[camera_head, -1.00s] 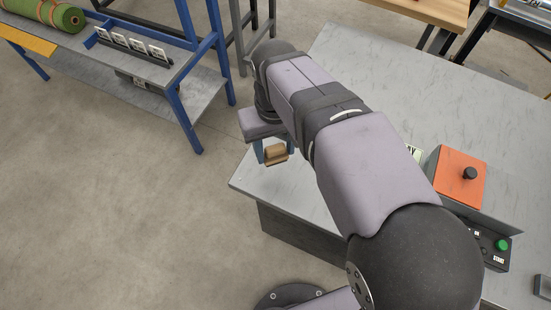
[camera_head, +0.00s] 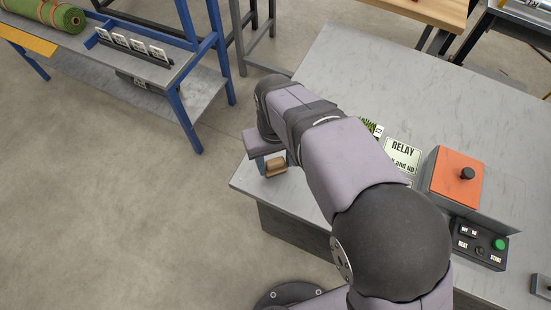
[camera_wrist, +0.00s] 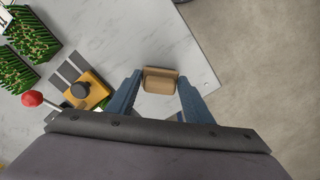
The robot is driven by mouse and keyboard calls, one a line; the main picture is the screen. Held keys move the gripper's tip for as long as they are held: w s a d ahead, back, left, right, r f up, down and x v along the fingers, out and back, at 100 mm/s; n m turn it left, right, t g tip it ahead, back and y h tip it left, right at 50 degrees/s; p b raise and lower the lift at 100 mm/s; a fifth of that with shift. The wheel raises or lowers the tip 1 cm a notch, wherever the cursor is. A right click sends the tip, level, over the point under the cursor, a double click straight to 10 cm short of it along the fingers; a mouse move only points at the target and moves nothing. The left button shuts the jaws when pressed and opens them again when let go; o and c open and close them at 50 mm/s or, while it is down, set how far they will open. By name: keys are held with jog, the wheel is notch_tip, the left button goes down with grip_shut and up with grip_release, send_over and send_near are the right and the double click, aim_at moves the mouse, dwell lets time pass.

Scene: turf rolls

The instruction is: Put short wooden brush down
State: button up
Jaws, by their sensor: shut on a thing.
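A short wooden brush (camera_head: 276,167) is held in my gripper (camera_head: 273,162), over the left corner of the grey table (camera_head: 245,182). In the wrist view the brush (camera_wrist: 160,80) is a tan block between the two blue fingers of my gripper (camera_wrist: 160,88), which are shut on it. The table top shows behind it there (camera_wrist: 140,35). I cannot tell whether the brush touches the table top. Its bristles are not clearly visible.
An orange-topped box (camera_head: 458,178) with a dark knob, a control box (camera_head: 480,243) with a green button and a RELAY card (camera_head: 402,155) are on the table. In the wrist view, green striped pieces (camera_wrist: 30,35) lie upper left. A blue-framed bench (camera_head: 190,70) stands apart.

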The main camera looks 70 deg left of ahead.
aim_at(275, 162)
jog(key=shift+f, duration=0.1)
jog(key=o, duration=0.9)
notch_tip(275, 162, up, 12)
jog(key=shift+r+b, duration=0.15)
jog(key=shift+b, duration=0.25)
